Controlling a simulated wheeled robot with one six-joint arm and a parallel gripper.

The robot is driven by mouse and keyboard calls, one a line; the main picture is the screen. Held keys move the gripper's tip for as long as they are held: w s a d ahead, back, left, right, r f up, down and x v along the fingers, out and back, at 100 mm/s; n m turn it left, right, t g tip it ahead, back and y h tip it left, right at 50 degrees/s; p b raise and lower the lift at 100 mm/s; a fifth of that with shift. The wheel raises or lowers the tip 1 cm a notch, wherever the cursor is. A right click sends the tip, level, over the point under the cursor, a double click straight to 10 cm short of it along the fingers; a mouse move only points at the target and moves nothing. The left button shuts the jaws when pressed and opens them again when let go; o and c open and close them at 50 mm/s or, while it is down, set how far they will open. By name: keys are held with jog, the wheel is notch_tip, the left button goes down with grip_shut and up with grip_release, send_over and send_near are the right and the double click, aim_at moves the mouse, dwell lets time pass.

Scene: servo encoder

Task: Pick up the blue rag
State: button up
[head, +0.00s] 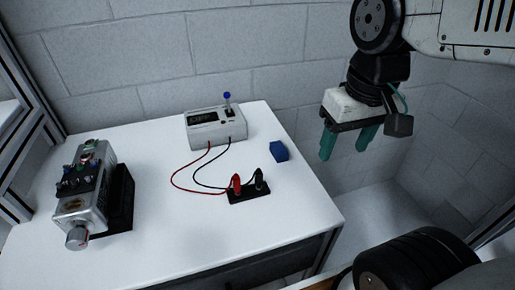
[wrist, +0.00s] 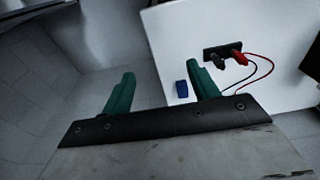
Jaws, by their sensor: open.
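The blue rag (head: 279,151) is a small folded blue block on the white table, near its right edge. In the wrist view it (wrist: 182,89) shows just left of the right-hand finger, on the table near the edge. My gripper (head: 345,146) has green fingers and hangs in the air to the right of the table, apart from the rag. In the wrist view the gripper (wrist: 163,88) is open, with its two fingers wide apart and nothing held between them.
The white table (head: 165,235) also bears a meter box (head: 215,127) with a blue-topped lever, a black terminal block (head: 250,195) with red and black plugs close to the rag, cables, and a metal servo unit (head: 85,205) at left. A block wall (head: 150,60) stands behind.

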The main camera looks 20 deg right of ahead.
jog(key=w+a+f, duration=0.1)
jog(key=w+f, duration=0.1)
jog(key=w, duration=0.8)
jog(key=g, duration=0.1)
send_over(279, 148)
jog(key=f, duration=0.7)
jog(key=shift+s+d, duration=0.1)
jog(key=shift+s, duration=0.25)
jog(key=f, duration=0.6)
jog(key=shift+w+f, duration=0.15)
jog(key=shift+w, duration=0.25)
jog(key=shift+f, duration=0.6)
jog(key=c, duration=1.1)
